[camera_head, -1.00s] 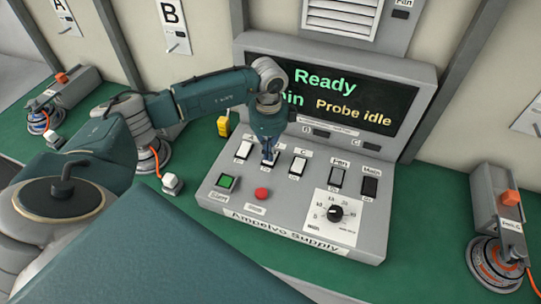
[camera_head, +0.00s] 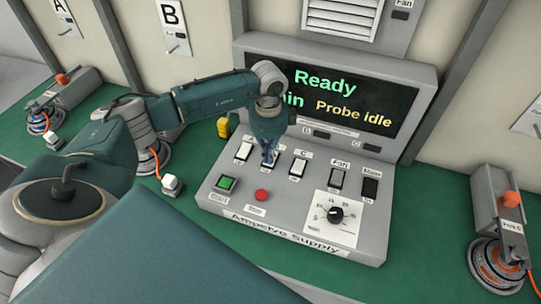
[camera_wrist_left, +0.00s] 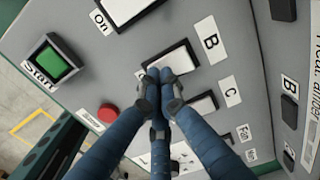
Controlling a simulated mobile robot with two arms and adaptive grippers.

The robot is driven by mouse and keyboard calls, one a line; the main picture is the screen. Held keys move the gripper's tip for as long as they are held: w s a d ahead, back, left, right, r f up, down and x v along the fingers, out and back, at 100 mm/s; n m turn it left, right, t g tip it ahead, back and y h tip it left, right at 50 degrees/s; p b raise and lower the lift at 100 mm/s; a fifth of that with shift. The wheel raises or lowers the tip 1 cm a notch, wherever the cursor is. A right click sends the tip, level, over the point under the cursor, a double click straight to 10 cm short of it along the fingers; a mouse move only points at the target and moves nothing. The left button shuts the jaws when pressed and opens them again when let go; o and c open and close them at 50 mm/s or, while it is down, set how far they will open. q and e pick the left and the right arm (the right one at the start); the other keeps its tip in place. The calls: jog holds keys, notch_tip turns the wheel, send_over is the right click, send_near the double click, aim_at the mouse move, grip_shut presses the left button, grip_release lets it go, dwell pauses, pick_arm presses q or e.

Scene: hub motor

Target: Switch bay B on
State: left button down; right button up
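The Ampelvo Supply console (camera_head: 290,245) stands on the green bench. Its bay B switch is a white rocker (camera_wrist_left: 178,58) with a B label (camera_wrist_left: 210,40) beside it in the left wrist view. My left gripper (camera_head: 268,161) points down at this rocker, and its fingertips (camera_wrist_left: 160,76) are together at the rocker's edge, appearing to touch it. The fingers hide part of the rocker and its lower label, so I cannot tell its position for sure. Nothing is held. My right gripper is not in view.
The white A rocker (camera_head: 244,150) and C rocker (camera_head: 298,167) flank it closely. Dark Fan (camera_head: 338,179) and Main (camera_head: 370,187) switches, a green Start button (camera_head: 227,183), a red button (camera_head: 262,195) and a dial (camera_head: 335,213) share the panel. The screen (camera_head: 330,92) reads "Ready" and "Probe idle".

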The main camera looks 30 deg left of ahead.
pick_arm(q)
jog(key=shift+r+p, duration=2.15)
jog(key=shift+r, duration=1.2)
jog(key=shift+f, duration=0.15)
